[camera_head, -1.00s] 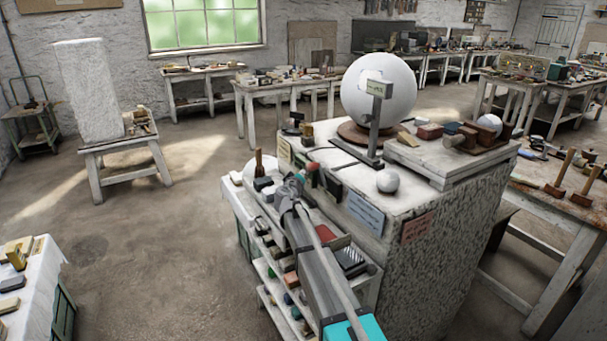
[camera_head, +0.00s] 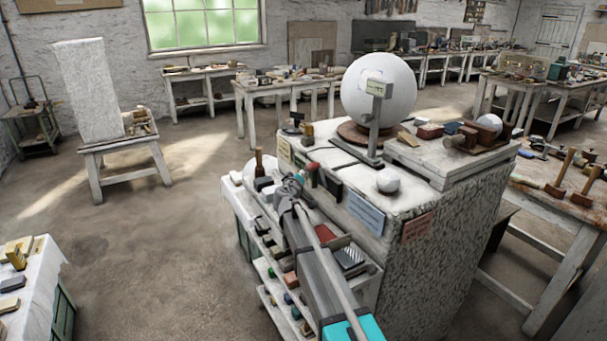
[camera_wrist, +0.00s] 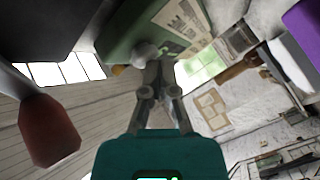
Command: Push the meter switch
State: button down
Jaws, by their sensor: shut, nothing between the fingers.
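A green box (camera_wrist: 140,28) with a printed cream plate stands at the top of the wrist view, and I take it to be the meter. A small round grey knob (camera_wrist: 145,52) shows at its lower edge and may be the switch. My gripper (camera_wrist: 158,72) is shut and empty, its fingertips close beside the knob. I cannot tell whether they touch it. In the head view my gripper (camera_head: 294,182) is at the side of the large stone block, and the arm hides most of the meter there.
A red rounded object (camera_wrist: 48,130) hangs left of my gripper in the wrist view. The stone block (camera_head: 420,250) carries a big white sphere (camera_head: 400,95) and a small ball (camera_head: 388,181). Shelves of tools (camera_head: 272,268) sit below my arm. Floor at left is open.

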jog(key=shift+a, duration=0.15)
jog(key=shift+s+a, duration=0.5)
jog(key=shift+a, duration=0.3)
jog(key=shift+s+a, duration=0.5)
jog(key=shift+a, duration=0.35)
jog(key=shift+s+a, duration=0.5)
jog(key=shift+a, duration=0.3)
